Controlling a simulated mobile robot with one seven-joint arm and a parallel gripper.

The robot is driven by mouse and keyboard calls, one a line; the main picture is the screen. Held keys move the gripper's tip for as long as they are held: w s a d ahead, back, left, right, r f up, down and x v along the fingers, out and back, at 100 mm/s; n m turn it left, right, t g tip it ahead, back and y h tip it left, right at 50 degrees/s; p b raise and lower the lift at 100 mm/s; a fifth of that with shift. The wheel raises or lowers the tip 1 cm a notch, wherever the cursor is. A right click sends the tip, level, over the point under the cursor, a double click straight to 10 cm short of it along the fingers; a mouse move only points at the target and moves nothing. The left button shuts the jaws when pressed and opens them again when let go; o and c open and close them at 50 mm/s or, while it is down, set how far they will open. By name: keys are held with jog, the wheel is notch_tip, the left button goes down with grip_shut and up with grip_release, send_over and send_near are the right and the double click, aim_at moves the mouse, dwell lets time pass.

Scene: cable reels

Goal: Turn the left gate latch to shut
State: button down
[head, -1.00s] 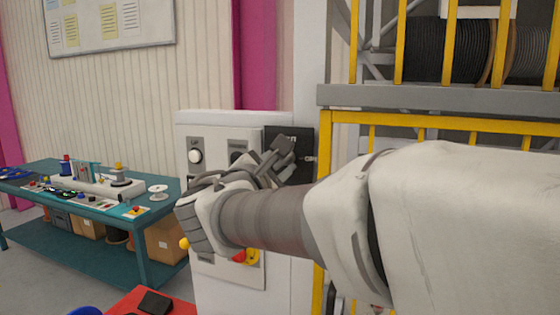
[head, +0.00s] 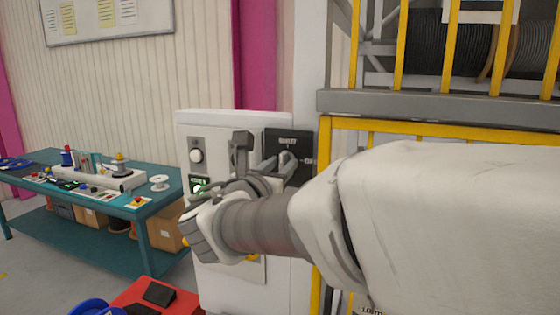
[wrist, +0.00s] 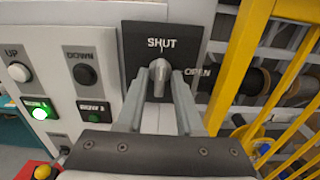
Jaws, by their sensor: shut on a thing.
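The left gate latch is a grey knob (wrist: 158,82) on a black plate (wrist: 136,46) marked SHUT at the top and OPEN at the right. The knob stands upright in line with the SHUT mark. My gripper (wrist: 160,76) has one finger on each side of the knob and is shut on it. In the head view the plate (head: 302,140) is at the right of the white control cabinet, and my gripper (head: 266,158) reaches it, partly hiding the knob.
The white cabinet (head: 210,118) carries UP and DOWN buttons and a lit green button (wrist: 40,112). A yellow gate frame (wrist: 236,62) stands close at the right, with cable reels behind. A teal workbench (head: 150,212) is at the left.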

dwell(0.4)
jog(key=c, duration=0.9)
grip_release()
jog(key=shift+s, duration=0.1)
